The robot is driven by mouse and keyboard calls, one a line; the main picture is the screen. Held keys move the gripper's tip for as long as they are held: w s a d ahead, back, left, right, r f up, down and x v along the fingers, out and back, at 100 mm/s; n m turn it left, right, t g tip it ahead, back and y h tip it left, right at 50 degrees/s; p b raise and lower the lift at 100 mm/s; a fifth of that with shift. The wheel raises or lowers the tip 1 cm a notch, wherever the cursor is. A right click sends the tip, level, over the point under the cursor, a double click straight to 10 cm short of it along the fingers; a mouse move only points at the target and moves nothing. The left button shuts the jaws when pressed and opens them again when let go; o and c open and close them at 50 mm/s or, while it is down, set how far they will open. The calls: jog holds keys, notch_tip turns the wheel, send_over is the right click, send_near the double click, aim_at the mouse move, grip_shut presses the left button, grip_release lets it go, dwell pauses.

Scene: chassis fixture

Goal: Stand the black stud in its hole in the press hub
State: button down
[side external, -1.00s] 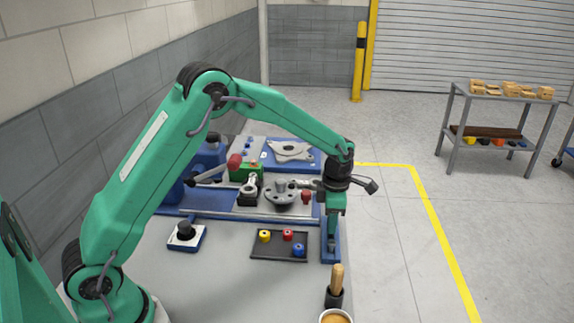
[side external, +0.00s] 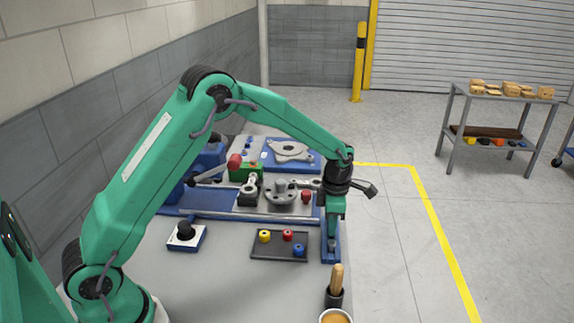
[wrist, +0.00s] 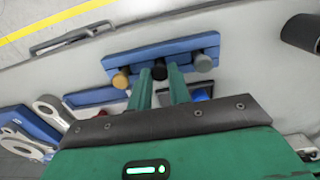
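The black stud (wrist: 160,72) stands in a blue rack (wrist: 122,61) in the wrist view, between a brass stud (wrist: 121,78) and a grey stud (wrist: 203,63). My gripper (wrist: 160,76) is open, its two green fingertips on either side of the black stud, with no clear sign of contact. In the side view my gripper (side external: 332,245) points down at the blue rack (side external: 326,259), and the black stud cannot be made out there. The press hub, which appears to be the grey round flange with a raised centre (side external: 281,192), sits on the fixture; its holes are too small to tell.
A dark tray (side external: 270,254) with yellow, red and blue pieces lies left of the rack. A wooden-handled tool in a black holder (side external: 335,297) stands in front. A red knob (side external: 306,196) stands between hub and arm. A black-knobbed box (side external: 186,236) is further left.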

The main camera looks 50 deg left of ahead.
jog(key=shift+r, duration=0.25)
jog(key=shift+r, duration=0.35)
jog(key=shift+r, duration=0.5)
jog(key=shift+r, duration=1.45)
jog(key=shift+a, duration=0.1)
jog(key=s+a+r+m, duration=0.2)
jog(key=a+r+m, duration=0.1)
jog(key=a+m, duration=0.5)
jog(key=s+a+r+m, duration=0.2)
jog(key=a+r+m, duration=0.2)
jog(key=a+m, duration=0.5)
jog(key=shift+s+a+r+m, duration=0.15)
jog(key=shift+s+a+m, duration=0.15)
jog(key=shift+m, duration=2)
